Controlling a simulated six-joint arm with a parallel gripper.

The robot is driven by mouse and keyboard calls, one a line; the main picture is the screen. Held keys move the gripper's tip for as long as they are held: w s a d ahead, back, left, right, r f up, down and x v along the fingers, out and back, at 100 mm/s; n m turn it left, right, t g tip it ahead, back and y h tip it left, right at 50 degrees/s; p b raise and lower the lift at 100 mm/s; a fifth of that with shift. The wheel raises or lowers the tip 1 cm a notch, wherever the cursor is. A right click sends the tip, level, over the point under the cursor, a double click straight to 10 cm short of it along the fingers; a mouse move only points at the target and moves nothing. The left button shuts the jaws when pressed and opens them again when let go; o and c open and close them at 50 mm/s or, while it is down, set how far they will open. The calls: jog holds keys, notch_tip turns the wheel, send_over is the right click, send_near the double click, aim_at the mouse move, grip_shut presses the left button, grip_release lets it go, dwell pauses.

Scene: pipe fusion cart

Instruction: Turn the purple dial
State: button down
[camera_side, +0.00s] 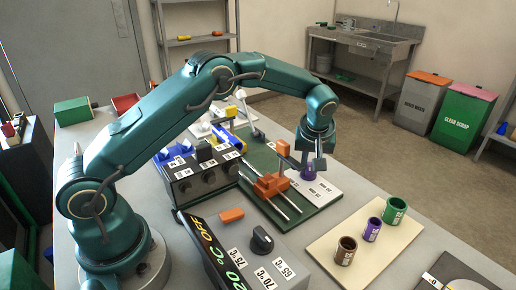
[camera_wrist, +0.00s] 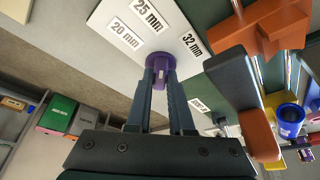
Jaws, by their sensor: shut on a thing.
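The purple dial (camera_side: 308,172) stands on a white plate (camera_side: 318,192) printed with 20, 25 and 32 mm labels, at the far right end of the green board. My gripper (camera_side: 313,153) reaches down onto the dial from above. In the wrist view, my gripper's two fingers (camera_wrist: 160,72) are closed on the purple dial (camera_wrist: 161,62), one on each side. A light mark on the dial's grip shows between the fingers. The 20 mm label (camera_wrist: 125,34), 25 mm label (camera_wrist: 147,14) and 32 mm label (camera_wrist: 193,43) lie around the dial. The fingers hide part of the dial.
An orange clamp carriage (camera_side: 271,185) on rails stands left of the dial, with an orange-tipped lever (camera_side: 284,150) close to my gripper. A cream board (camera_side: 330,240) with brown, purple and green cups lies in front.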

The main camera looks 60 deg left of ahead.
jog(key=c, duration=0.8)
grip_release()
jog(key=shift+v, duration=2.6)
